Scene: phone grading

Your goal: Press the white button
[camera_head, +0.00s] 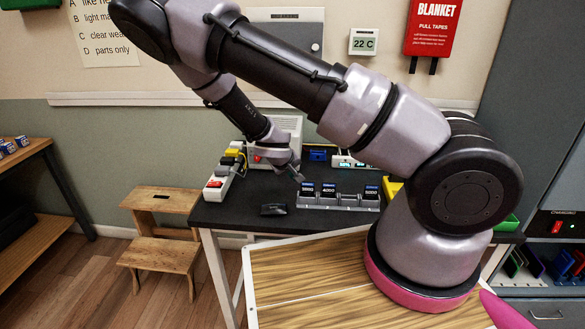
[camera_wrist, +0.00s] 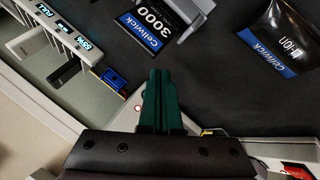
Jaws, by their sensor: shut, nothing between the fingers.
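My gripper (camera_wrist: 162,75) is shut and empty, its dark green fingers pressed together in the wrist view. In the head view my gripper (camera_head: 299,178) is over the back of the dark table, in front of a pale grey box (camera_head: 290,124). A small round white spot with a red rim (camera_wrist: 138,108) shows just left of the fingers in the wrist view, on a pale surface. It may be the white button; I cannot tell for sure. I cannot tell whether the fingers touch anything. My arm partly hides the box in the head view.
A grey battery rack (camera_head: 340,201) and a black pouch (camera_head: 273,210) are on the table (camera_head: 236,213). A power strip (camera_head: 222,180) lies along the left edge. A charger with slots (camera_wrist: 62,42) and a blue block (camera_wrist: 115,79) are close left of my fingers.

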